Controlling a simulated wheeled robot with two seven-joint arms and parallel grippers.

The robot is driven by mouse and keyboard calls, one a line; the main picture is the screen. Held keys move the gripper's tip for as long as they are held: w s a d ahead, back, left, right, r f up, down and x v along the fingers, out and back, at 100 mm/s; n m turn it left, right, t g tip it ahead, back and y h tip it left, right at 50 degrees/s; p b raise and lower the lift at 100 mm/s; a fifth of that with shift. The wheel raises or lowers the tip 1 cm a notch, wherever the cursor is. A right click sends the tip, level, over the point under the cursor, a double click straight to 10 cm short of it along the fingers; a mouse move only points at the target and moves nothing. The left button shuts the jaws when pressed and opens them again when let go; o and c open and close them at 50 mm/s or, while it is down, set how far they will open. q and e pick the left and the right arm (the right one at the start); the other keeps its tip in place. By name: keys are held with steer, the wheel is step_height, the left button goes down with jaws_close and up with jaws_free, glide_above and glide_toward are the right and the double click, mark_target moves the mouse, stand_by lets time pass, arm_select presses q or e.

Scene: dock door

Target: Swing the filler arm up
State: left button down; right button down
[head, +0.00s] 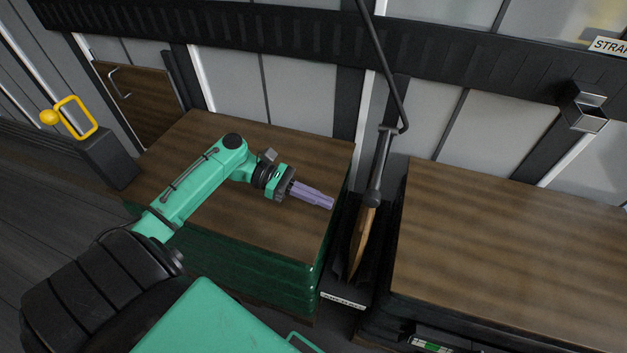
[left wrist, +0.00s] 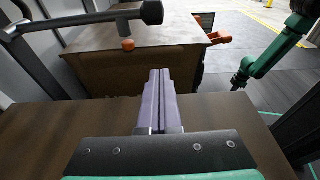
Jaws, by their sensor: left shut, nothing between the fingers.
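The filler arm (head: 376,168) is a dark grey bar that reaches out from the wall side over the gap between two stacks. It ends in a rounded cap, and a black hose runs up from its far end. In the left wrist view the filler arm (left wrist: 75,21) crosses the upper left, with a short stem and an orange ball below it. My left gripper (head: 333,205) has purple fingers, shut and empty, near the right edge of the left stack, apart from the arm. Its fingers also show in the left wrist view (left wrist: 160,72). My right gripper (left wrist: 239,82) is small and dark there; its jaws are unclear.
The left stack (head: 225,150) and right stack (head: 510,245) have brown wooden tops. A brown flat piece (head: 361,243) stands upright in the gap. A yellow loop handle (head: 78,117) rises from a dark post at the left. A grey bracket (head: 588,108) is on the wall.

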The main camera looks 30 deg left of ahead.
arm_select(q)
steer(key=w+d+r, duration=0.1)
steer(key=d+r, duration=0.1)
steer(key=d, duration=0.4)
steer(key=shift+w+d+r+p, duration=0.25)
steer(key=shift+w+p, duration=0.15)
steer(key=shift+p, duration=0.05)
arm_select(e)
steer(key=shift+w+r, duration=0.15)
steer(key=shift+r, duration=0.35)
